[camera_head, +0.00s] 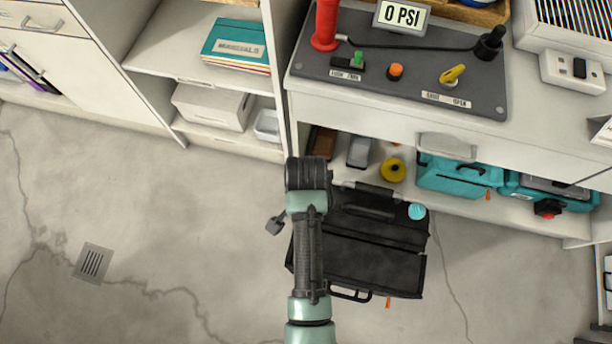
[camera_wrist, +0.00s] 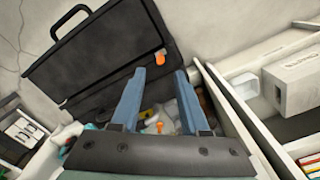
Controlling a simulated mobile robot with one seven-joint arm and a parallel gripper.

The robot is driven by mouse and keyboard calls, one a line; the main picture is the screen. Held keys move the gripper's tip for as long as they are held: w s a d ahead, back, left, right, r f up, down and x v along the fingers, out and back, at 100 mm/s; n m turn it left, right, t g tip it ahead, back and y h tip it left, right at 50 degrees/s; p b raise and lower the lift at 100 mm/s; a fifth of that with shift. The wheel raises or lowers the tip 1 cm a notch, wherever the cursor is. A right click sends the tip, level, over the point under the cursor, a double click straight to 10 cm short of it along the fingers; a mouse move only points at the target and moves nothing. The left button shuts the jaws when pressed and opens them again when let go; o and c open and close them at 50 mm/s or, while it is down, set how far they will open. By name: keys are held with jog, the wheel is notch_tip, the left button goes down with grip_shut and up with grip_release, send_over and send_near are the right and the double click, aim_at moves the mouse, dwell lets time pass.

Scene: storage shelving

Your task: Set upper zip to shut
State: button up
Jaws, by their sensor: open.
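A black bag (camera_head: 375,262) lies on the floor in front of the low shelf, with a handle at its near edge. The wrist view shows its black panel (camera_wrist: 105,55) with the handle at the upper left. An orange tab (camera_wrist: 160,57) sits at the panel's right edge, just beyond my fingertips. A second orange piece (camera_wrist: 159,127) shows lower between my fingers, among mixed pale items. I cannot tell which orange piece is the upper zip. My gripper (camera_wrist: 160,73) is open, with nothing between its blue fingertips. In the head view my arm covers the bag's left side and hides the gripper.
A bench with a control panel (camera_head: 400,60) stands above a shelf holding teal cases (camera_head: 455,178) and a yellow roll (camera_head: 392,169). A cabinet with a white box (camera_head: 212,106) stands at upper left. The floor (camera_head: 150,220) left of the bag is clear apart from a drain (camera_head: 92,262).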

notch_tip(320, 180, down, 9)
jog(key=b, duration=0.2)
jog(key=shift+r+b, duration=0.1)
jog(key=shift+b, duration=0.3)
grip_shut()
dwell(1.1)
